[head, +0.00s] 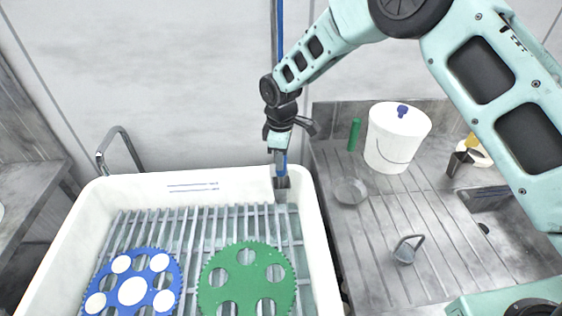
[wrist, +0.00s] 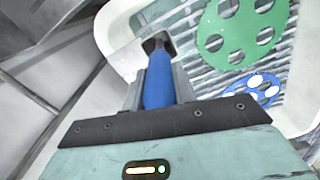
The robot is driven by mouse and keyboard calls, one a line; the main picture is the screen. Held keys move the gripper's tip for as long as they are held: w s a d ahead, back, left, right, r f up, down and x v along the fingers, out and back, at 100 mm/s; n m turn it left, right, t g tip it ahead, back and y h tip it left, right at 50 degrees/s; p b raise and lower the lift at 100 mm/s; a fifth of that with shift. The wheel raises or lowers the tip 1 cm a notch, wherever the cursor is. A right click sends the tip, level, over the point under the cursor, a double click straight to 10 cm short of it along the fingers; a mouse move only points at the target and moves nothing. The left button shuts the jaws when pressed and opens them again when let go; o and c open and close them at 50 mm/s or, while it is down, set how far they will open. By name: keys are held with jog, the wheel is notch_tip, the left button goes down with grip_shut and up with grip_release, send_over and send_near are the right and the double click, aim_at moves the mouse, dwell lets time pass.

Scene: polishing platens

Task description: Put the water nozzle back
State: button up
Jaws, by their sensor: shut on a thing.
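The water nozzle (wrist: 159,82) has a blue grip, and my gripper (wrist: 158,90) is shut around it, one finger on each side. In the head view my gripper (head: 280,150) points down over the far right corner of the white tub (head: 180,181), and a little of the blue nozzle (head: 281,168) shows below it. A grey square-ended piece (head: 282,188) lies at the nozzle's lower end, by the tub's inner wall; it also shows in the wrist view (wrist: 158,42). I cannot tell whether it is the nozzle's head or a holder. A blue hose (head: 280,25) hangs behind my arm.
A blue disc (head: 153,263) with white circles and a green holed disc (head: 247,255) lie on the tub's slatted rack. On the grey counter at right stand a white bucket (head: 390,150), a green cylinder (head: 354,135), a shallow dish (head: 350,190) and a handled weight (head: 405,252).

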jog(key=shift+f, duration=1.2)
jog(key=shift+f, duration=0.15)
jog(key=o, duration=1)
notch_tip(320, 180, up, 12)
jog(key=b, duration=0.2)
jog(key=shift+r+b, duration=0.25)
jog(key=shift+b, duration=0.1)
